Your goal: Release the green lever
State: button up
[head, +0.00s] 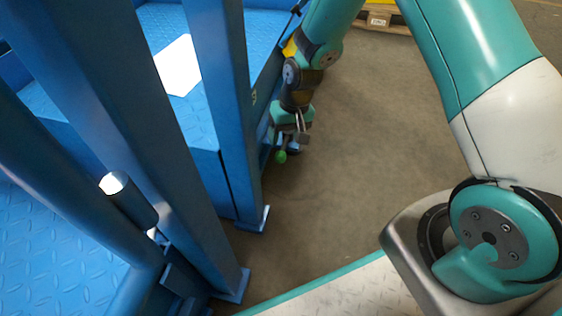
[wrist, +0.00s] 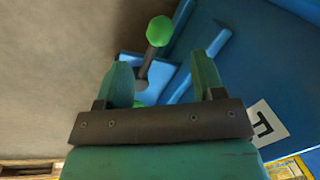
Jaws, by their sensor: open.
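The green lever knob (head: 281,157) shows in the head view just below my gripper (head: 294,143), beside the blue frame. In the wrist view the lever has a round green knob (wrist: 159,31) on a dark stem (wrist: 148,68). The stem rises from a blue bracket (wrist: 160,82) on the blue frame. My gripper (wrist: 163,82) is open, with one green finger on each side of the lever's lower end. The knob lies beyond the fingertips. I see no finger touching the lever. A second bit of green (wrist: 140,103) shows low between the fingers; I cannot tell what it is.
Blue posts (head: 222,110) and a blue treadplate platform (head: 60,245) fill the left of the head view. A white sheet (head: 178,65) lies on the blue deck. Bare floor (head: 360,130) is free to the right of my gripper. A pallet (head: 378,19) stands at the back.

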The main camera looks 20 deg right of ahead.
aim_at(282, 153)
jog(key=f+b, duration=0.1)
jog(key=f, duration=0.2)
jog(key=a+f+b, duration=0.1)
jog(key=f+b, duration=0.1)
jog(key=f, duration=0.2)
jog(key=shift+a, duration=0.15)
jog(key=shift+r, duration=0.1)
